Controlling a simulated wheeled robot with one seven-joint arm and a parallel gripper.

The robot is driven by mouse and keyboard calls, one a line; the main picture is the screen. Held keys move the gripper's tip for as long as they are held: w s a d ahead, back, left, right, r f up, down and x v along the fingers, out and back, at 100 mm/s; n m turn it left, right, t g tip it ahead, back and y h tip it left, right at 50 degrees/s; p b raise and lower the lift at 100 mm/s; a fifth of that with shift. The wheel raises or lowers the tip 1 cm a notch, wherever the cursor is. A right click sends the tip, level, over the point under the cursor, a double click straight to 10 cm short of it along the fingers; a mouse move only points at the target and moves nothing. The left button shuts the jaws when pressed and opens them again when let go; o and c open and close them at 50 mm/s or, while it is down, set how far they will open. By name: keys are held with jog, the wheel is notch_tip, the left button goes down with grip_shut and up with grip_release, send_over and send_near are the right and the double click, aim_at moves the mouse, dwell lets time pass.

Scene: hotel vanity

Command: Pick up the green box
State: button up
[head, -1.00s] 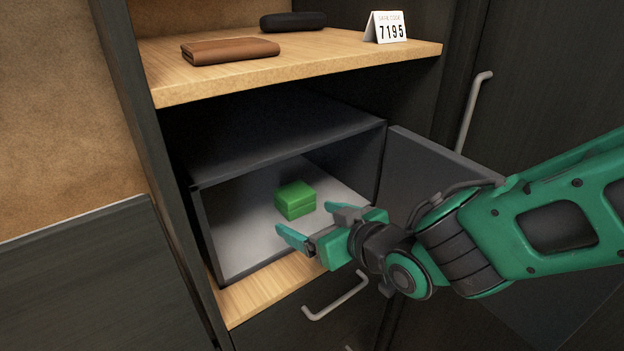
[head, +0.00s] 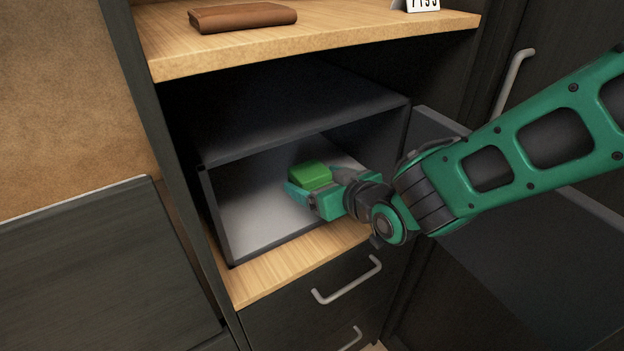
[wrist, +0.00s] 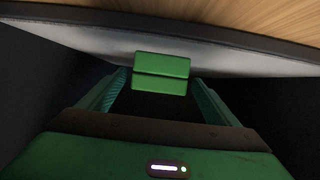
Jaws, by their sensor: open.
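The green box (head: 309,175) sits on the light floor inside the open dark safe (head: 232,222). My gripper (head: 312,188) reaches in through the safe's opening from the right and is open. In the head view its fingers overlap the lower part of the box, hiding it. In the wrist view the green box (wrist: 161,72) lies ahead, centred between the two fingers (wrist: 158,92), with a finger on each side. I cannot tell whether either finger touches it.
The safe's door (head: 437,124) stands open at the right, behind my arm. A wooden shelf (head: 340,42) above holds a brown wallet (head: 243,17) and a white number card (head: 420,4). A drawer handle (head: 346,281) juts out below the safe.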

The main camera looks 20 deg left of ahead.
aim_at(310, 177)
jog(key=shift+x, duration=1.75)
jog(key=shift+w+d, duration=0.1)
jog(key=shift+c, duration=0.6)
jog(key=c, duration=1.1)
